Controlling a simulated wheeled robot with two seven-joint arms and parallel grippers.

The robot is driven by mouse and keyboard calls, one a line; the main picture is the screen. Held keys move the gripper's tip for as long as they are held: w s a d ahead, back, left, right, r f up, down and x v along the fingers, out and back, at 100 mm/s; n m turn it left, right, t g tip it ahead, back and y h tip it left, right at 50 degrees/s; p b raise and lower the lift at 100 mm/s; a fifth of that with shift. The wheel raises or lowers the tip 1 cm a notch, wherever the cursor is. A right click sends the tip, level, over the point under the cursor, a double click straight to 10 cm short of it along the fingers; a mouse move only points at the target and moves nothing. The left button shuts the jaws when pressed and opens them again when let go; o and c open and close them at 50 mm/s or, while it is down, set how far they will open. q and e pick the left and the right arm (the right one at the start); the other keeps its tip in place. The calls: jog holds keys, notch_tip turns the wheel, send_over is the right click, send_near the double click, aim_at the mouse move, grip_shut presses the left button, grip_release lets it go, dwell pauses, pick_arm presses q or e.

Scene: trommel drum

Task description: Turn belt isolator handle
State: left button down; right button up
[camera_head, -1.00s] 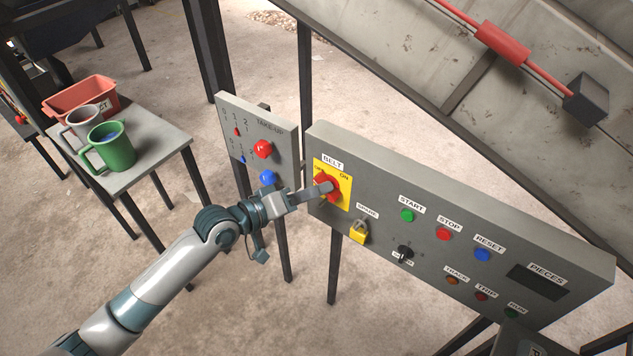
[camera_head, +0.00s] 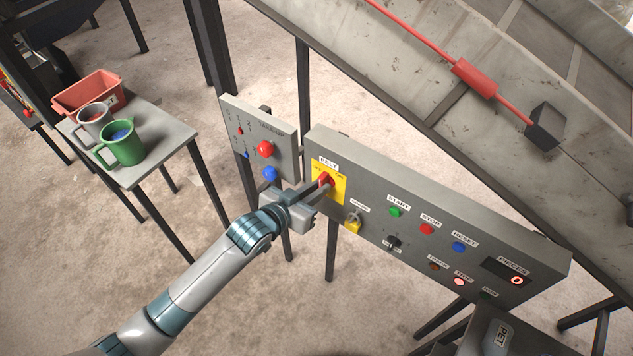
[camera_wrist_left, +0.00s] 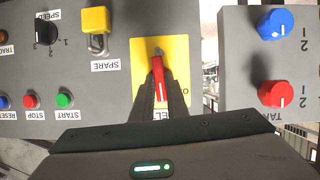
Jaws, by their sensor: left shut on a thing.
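The belt isolator handle (camera_head: 325,179) is red and sits on a yellow plate (camera_head: 339,190) under the BELT label, at the left end of the large grey panel. My left gripper (camera_head: 322,186) is at the handle and shut on it. In the left wrist view the red handle (camera_wrist_left: 158,72) stands upright in the picture, between the two dark fingers of the left gripper (camera_wrist_left: 160,92). The fingers and wrist hide part of the plate and its lettering. My right gripper is not in view.
The panel also has a yellow padlock (camera_head: 352,224), a black knob (camera_head: 392,242), several buttons and a display (camera_head: 506,275) reading 0. A take-up panel (camera_head: 285,137) with red and blue knobs stands close left. A side table (camera_head: 165,147) holds mugs and a red bin.

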pick_arm(q)
jog(key=shift+m+y, duration=0.3)
dwell(0.4)
jog(key=c, duration=1.7)
grip_release()
jog(key=shift+c, duration=0.2)
jog(key=shift+s, duration=0.1)
jog(key=b+v, duration=0.4)
jog(key=v, duration=1.3)
jog(key=shift+s, duration=0.2)
jog(key=shift+a+f, duration=0.1)
